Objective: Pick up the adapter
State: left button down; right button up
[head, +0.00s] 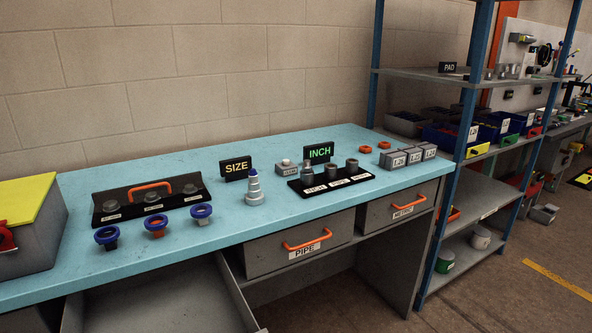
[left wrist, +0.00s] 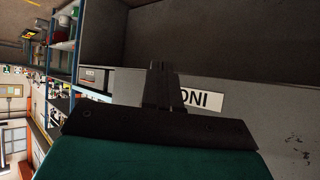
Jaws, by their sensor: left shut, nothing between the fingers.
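No piece is marked as the adapter, and I cannot tell which one it is. Dark cylindrical fittings (head: 330,170) stand on a black tray by the INCH sign (head: 319,152). More round fittings sit on a black holder (head: 128,208) at the back left. My left gripper (left wrist: 162,88) is shut and empty in the left wrist view, before a grey panel with a partly hidden label (left wrist: 205,100). My right gripper is not in view.
An open drawer (head: 165,300) juts out at the front left. PIPE (head: 300,252) and METRIC (head: 400,205) drawers look shut. A shelf rack (head: 460,150) stands right.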

aim_at(306, 168)
jog(key=l+u, duration=0.1)
jog(key=u, duration=0.3)
jog(key=i+l+u, duration=0.1)
jog(key=u, duration=0.25)
jog(key=l+u, duration=0.15)
jog(key=u, duration=0.25)
jog(key=l+u, duration=0.3)
jog(key=l, duration=0.15)
jog(key=l+u, duration=0.3)
jog(key=l, duration=0.15)
jog(key=l+u, duration=0.15)
jog(key=l, duration=0.3)
jog(key=k+l+u, duration=0.1)
jog(key=l, duration=0.35)
jog(key=k+l, duration=0.1)
jog(key=l, duration=0.55)
jog(key=k+l+u, duration=0.1)
jog(key=l, duration=0.2)
jog(key=k, duration=0.05)
